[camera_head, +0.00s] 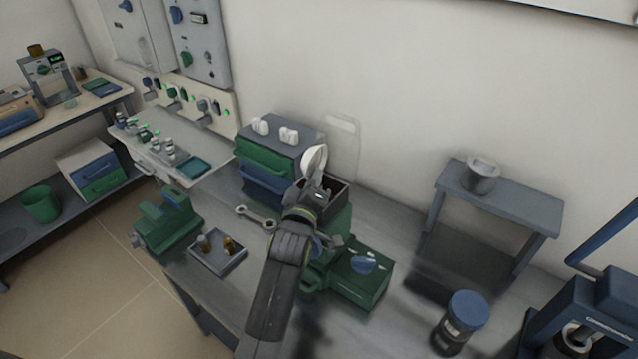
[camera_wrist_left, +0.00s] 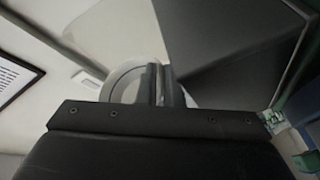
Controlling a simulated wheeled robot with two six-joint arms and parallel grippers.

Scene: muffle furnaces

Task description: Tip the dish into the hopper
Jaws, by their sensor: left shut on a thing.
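A white dish (camera_head: 314,158) is in my left gripper (camera_head: 313,180), which is shut on it. The dish is steeply tilted, its round face seen almost edge-on. It is over the back left of the hopper (camera_head: 338,191), a dark open-topped box on a green machine (camera_head: 362,281). My left arm hides much of the hopper's left and front. In the left wrist view the dish (camera_wrist_left: 122,84) shows behind the two close-set fingers (camera_wrist_left: 160,84). I cannot see whether anything is in the dish. My right gripper is not in view.
A drawer unit (camera_head: 278,137) with white items on top stands behind left of the hopper. A tray (camera_head: 219,259) with small bottles, a wrench (camera_head: 256,217) and a green vise (camera_head: 168,220) lie left. A blue-lidded jar (camera_head: 463,318) and a small stand (camera_head: 500,200) are right.

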